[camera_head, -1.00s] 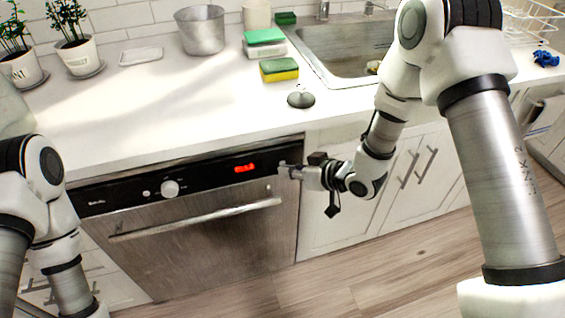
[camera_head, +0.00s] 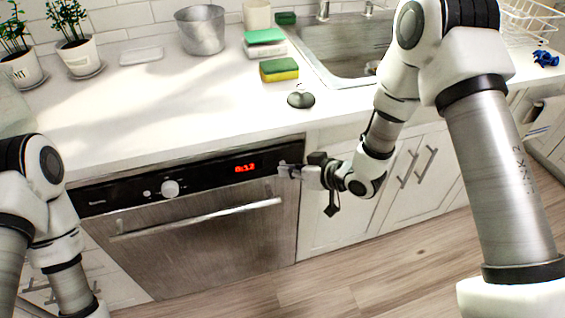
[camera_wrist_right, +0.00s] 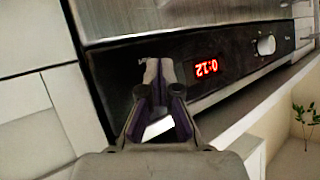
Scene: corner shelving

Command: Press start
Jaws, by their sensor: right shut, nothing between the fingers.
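The dishwasher (camera_head: 200,236) is built in under the counter, with a black control panel (camera_head: 120,193) along its top. The panel has a round knob (camera_head: 170,188) and a red display (camera_head: 245,168) that reads 0:12. The display also shows upside down in the right wrist view (camera_wrist_right: 206,67). My right gripper (camera_head: 284,169) is shut and empty, with its fingertips at the right end of the panel, just right of the display. In the right wrist view the fingertips (camera_wrist_right: 152,72) cover that part of the panel, so any start button there is hidden. My left gripper is out of view.
The dishwasher's handle bar (camera_head: 197,218) sticks out below the panel. The white counter (camera_head: 150,120) above holds a sponge (camera_head: 279,70), a metal pot (camera_head: 201,30) and plants. A sink (camera_head: 345,60) is at the back right.

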